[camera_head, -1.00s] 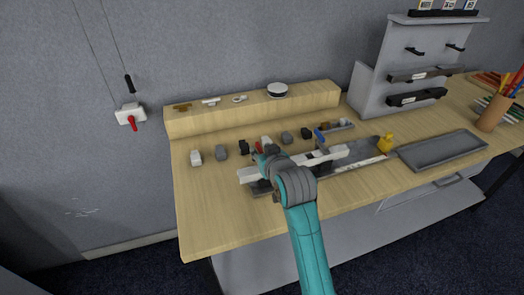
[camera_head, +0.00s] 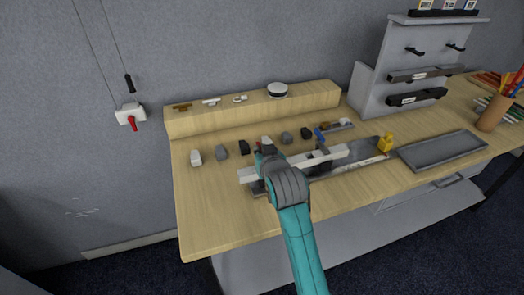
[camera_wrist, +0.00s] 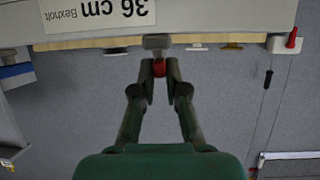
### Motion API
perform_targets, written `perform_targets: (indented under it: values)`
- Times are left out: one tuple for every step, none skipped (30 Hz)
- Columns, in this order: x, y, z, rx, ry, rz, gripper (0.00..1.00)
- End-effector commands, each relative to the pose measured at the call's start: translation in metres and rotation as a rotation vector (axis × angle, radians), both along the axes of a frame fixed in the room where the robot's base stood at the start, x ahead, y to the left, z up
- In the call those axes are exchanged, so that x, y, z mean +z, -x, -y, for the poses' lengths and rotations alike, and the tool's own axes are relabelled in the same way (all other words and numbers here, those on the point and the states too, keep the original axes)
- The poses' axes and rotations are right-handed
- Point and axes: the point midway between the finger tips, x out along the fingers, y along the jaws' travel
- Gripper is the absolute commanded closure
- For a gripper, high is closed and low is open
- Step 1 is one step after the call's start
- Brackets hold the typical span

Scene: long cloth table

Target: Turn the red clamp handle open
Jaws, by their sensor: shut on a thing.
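The red clamp handle shows in the wrist view (camera_wrist: 159,70) as a small red piece between my fingertips. My gripper (camera_wrist: 160,66) is shut on it. A grey block (camera_wrist: 157,42) sits just beyond the fingertips. In the head view my gripper (camera_head: 263,150) is over the left part of a white bar (camera_head: 333,154) on the table, and only a sliver of red (camera_head: 258,144) shows beside it. Most of the handle and the clamp under my wrist are hidden in the head view. How far the handle is turned I cannot tell.
Several small blocks stand in a row behind the bar, among them a white one (camera_head: 196,158). A blue-handled piece (camera_head: 320,138) and a yellow piece (camera_head: 386,143) are to the right. A grey tray (camera_head: 443,150) lies further right. The table's front left is clear.

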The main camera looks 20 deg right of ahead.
Motion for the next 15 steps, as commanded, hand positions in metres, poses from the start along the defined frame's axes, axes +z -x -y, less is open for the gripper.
perform_targets:
  values:
    - [0.0,-0.0002,-0.0031,-0.022,0.001,0.0,1.0]
    - [0.0001,-0.0003,-0.0035,-0.04,0.002,0.0,1.0]
    - [0.0001,-0.0005,-0.0043,-0.066,0.002,0.0,1.0]
    - [0.0002,-0.0006,-0.0053,-0.088,0.002,0.0,1.0]
    - [0.0003,-0.0007,-0.0057,-0.111,0.001,0.0,1.0]
    - [0.0006,-0.0009,-0.0068,-0.143,0.002,0.0,1.0]
    - [0.0008,-0.0011,-0.0073,-0.169,0.002,0.001,1.0]
    - [0.0005,-0.0012,-0.0077,-0.196,0.001,0.001,1.0]
    - [0.0001,-0.0015,-0.009,-0.232,0.002,-0.001,1.0]
    - [0.0005,-0.0019,-0.0093,-0.26,0.002,0.001,1.0]
    - [0.0009,-0.0021,-0.0102,-0.288,0.001,0.001,1.0]
    - [0.0006,-0.0027,-0.0108,-0.326,0.001,0.0,1.0]
    - [0.0006,-0.003,-0.0116,-0.356,0.001,0.001,1.0]
    - [0.0006,-0.003,-0.0121,-0.384,0.0,0.0,1.0]
    - [0.0007,-0.0038,-0.0125,-0.423,0.001,0.001,1.0]
